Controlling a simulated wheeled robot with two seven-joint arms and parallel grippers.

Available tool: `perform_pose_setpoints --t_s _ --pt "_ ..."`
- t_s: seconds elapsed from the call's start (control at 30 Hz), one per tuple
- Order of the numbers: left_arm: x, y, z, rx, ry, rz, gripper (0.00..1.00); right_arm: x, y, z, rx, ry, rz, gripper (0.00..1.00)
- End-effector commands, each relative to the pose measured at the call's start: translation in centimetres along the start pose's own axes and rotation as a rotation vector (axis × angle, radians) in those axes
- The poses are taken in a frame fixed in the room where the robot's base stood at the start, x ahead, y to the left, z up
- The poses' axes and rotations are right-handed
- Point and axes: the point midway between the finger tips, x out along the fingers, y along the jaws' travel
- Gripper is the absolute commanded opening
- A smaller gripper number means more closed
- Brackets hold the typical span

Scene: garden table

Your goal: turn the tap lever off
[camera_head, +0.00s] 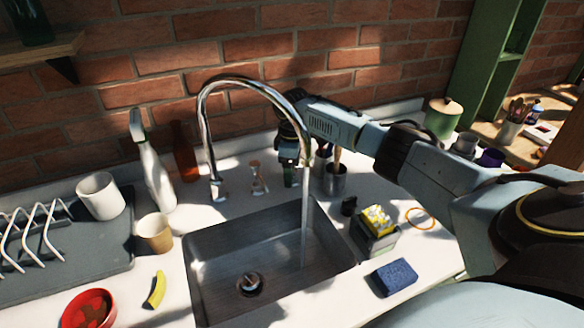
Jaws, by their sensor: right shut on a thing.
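The chrome tap (205,130) stands behind the sink, its tall spout arching over to the right. A stream of water (304,222) runs from the spout into the basin. A small metallic fitting (258,180), which may be the tap lever's mount, stands right of the tap's base. My right gripper (288,174) reaches in from the right, behind the spout's outlet and just right of that fitting. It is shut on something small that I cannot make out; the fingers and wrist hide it. My left gripper is not in view.
The grey sink (205,262) is empty apart from its drain. Close to my right gripper stands a metal utensil cup (335,181). A spray bottle (153,165) and brown bottle (185,152) stand left. A sponge holder (374,236) and blue sponge (394,277) lie right.

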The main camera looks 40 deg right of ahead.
Motion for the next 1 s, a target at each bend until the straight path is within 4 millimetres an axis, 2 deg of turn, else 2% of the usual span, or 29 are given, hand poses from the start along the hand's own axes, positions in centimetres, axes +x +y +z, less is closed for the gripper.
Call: perform_pose_setpoints --t_s 0.17,0.37,0.7,1.0 --pt "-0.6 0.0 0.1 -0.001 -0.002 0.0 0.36 -0.1 0.0 -0.1 0.027 0.0 -0.001 0.54" --pt "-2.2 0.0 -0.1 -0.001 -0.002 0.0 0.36 -0.4 -0.1 -0.3 0.125 0.0 -0.004 0.54" --pt "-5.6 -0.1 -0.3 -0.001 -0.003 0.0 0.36 -0.4 0.0 -1.0 0.422 0.0 -0.005 0.54" --pt "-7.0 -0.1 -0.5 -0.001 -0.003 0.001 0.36 -0.2 0.4 -1.4 0.686 0.0 -0.004 0.54"
